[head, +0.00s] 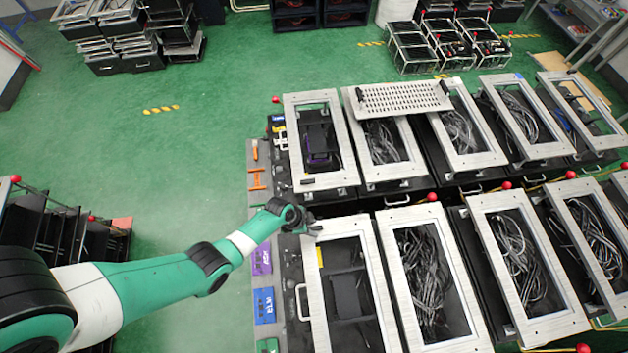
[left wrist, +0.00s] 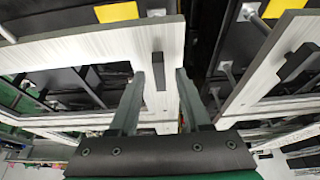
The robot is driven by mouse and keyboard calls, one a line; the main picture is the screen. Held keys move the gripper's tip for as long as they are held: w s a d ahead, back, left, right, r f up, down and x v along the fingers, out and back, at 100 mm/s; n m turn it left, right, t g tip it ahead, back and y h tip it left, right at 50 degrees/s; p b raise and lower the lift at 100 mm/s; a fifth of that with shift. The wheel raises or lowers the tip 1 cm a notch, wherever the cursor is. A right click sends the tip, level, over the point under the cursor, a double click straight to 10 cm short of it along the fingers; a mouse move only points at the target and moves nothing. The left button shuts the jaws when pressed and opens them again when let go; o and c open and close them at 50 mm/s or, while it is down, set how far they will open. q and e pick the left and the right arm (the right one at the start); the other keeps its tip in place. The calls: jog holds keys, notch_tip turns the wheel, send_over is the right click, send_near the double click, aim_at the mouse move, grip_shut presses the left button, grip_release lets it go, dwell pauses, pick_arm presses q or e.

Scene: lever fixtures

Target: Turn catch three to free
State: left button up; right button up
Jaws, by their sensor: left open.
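My left gripper (head: 312,226) is at the upper left corner of the front left metal frame (head: 314,285). In the left wrist view my left gripper (left wrist: 160,82) is open, with a finger on either side of a small black lever (left wrist: 158,70) on a pale metal frame (left wrist: 95,48). I cannot tell whether a finger touches the lever. A second black lever (left wrist: 298,62) is on the frame to the right. In the head view a dark bar (head: 308,182) lies on the back left frame's lower edge. No number shows, so I cannot tell which lever is catch three.
More framed boxes with cables (head: 425,275) stand in two rows to the right. A perforated plate (head: 400,98) lies across the back frames. Green floor (head: 150,170) is clear beyond my arm.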

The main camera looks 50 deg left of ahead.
pick_arm(q)
grip_shut()
jog(key=shift+n, duration=0.4)
jog(key=n, duration=0.1)
jog(key=n+y, duration=0.1)
jog(key=n+p, duration=0.1)
jog(key=shift+d+n+t+y, duration=0.25)
jog(key=shift+n+t+y, duration=0.15)
jog(key=n+y, duration=0.1)
jog(key=n, duration=0.3)
jog(key=shift+d+n+y+b, duration=0.15)
jog(key=shift+n+y+b, duration=0.15)
jog(key=shift+y, duration=0.1)
jog(key=n+y, duration=0.1)
jog(key=n, duration=0.1)
jog(key=n+g, duration=0.1)
jog(key=n, duration=0.2)
jog(key=shift+w+d+y, duration=0.1)
jog(key=shift+d+y, duration=0.05)
jog(key=shift+y, duration=0.25)
jog(key=shift+n+g+y, duration=0.3)
jog(key=shift+n+g, duration=0.4)
jog(key=shift+n, duration=1.1)
